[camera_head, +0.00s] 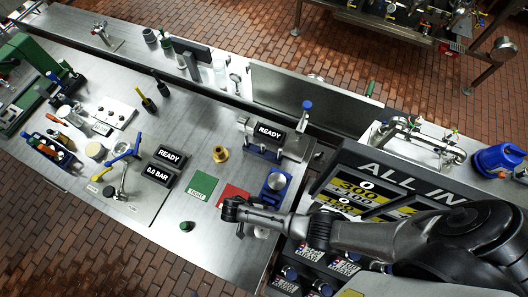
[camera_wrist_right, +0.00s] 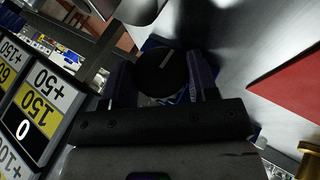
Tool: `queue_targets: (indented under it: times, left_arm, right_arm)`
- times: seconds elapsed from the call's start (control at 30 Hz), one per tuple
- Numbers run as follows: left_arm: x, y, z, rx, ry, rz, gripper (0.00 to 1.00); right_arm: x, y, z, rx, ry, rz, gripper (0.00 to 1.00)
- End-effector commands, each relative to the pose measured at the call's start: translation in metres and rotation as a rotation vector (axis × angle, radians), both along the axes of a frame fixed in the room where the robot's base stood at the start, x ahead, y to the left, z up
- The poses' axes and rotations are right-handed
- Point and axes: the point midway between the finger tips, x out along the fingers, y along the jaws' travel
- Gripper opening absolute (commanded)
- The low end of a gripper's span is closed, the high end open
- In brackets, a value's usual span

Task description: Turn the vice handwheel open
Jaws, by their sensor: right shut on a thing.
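A round black handwheel (camera_wrist_right: 160,72) with a pale mark on its face fills the middle of the right wrist view. It sits between the two fingers of my right gripper (camera_head: 232,209), which is shut on it. Blue parts show around and behind the wheel. My left gripper is not in view.
A score board (camera_head: 372,188) stands at the right, close to my right arm. A brass fitting (camera_head: 220,154), a green card (camera_head: 201,187) and two READY displays are near the gripper.

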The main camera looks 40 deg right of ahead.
Motion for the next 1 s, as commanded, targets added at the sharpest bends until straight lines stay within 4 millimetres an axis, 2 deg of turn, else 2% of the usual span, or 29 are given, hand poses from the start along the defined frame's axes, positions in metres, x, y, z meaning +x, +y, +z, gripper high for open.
queue_targets:
  times: [0.2, 0.5, 0.53, 0.6, 0.77, 1.0]
  left_arm:
    - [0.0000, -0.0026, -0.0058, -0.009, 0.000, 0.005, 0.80]
    - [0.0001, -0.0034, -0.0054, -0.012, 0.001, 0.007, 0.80]
    - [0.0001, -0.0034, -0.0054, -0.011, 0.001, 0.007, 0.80]
    - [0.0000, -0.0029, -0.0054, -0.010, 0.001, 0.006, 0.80]
    - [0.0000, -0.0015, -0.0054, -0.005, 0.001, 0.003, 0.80]
    - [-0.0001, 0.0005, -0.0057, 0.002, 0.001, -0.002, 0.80]
  right_arm:
    - [0.0000, 0.0004, -0.0019, -0.039, 0.076, -0.002, 0.30]
    - [-0.0002, 0.0001, -0.0012, -0.040, 0.079, -0.001, 0.30]
    - [-0.0002, 0.0001, -0.0012, -0.040, 0.078, 0.000, 0.57]
    - [-0.0001, 0.0002, -0.0012, -0.040, 0.078, 0.000, 0.64]
    - [0.0000, 0.0003, -0.0010, -0.040, 0.077, -0.001, 0.79]
    - [0.0005, 0.0003, -0.0012, -0.040, 0.075, 0.001, 0.80]
